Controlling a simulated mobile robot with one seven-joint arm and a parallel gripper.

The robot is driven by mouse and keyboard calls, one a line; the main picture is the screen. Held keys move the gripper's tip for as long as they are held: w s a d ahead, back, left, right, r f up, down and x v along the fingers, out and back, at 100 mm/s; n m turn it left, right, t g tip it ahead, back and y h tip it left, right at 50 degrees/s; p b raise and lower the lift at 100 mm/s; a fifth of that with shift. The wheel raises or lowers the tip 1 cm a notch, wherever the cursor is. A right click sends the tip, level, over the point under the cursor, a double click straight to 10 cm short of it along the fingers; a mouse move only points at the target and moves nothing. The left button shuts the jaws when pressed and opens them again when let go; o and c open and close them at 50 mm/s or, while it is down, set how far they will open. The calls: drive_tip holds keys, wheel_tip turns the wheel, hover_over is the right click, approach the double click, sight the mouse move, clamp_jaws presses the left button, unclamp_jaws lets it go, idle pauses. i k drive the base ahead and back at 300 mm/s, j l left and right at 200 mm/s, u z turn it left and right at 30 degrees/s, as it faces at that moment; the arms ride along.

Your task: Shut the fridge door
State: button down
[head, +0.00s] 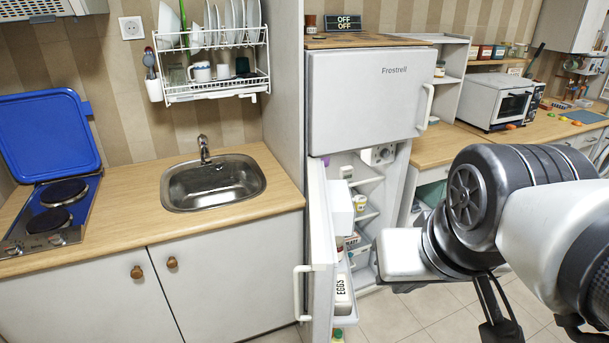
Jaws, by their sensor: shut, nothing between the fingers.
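The fridge door (321,225) is the lower door of the white Frostrell fridge. It stands wide open, seen nearly edge-on, hinged at the left and swung out toward me. Its handle (298,292) is on its outer, left side. Door shelves with an EGGS box (343,290) are on its inner, right side. The fridge interior (375,190) with shelves shows behind. My gripper (401,256) is at the left end of my arm, right of the open door and in front of the interior. It is shut and empty. A gap shows between it and the door; its fingertips are hard to make out.
The upper door (365,100) is shut. Left of the fridge is a counter (130,215) with a sink (213,182) and a hob with its blue lid (47,135) up. A counter with an oven (497,102) is at the right. Floor (430,318) shows below my arm.

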sight(331, 209)
drive_tip(key=j+z, duration=0.25)
drive_tip(key=j, duration=0.8)
drive_tip(key=j+u, duration=0.3)
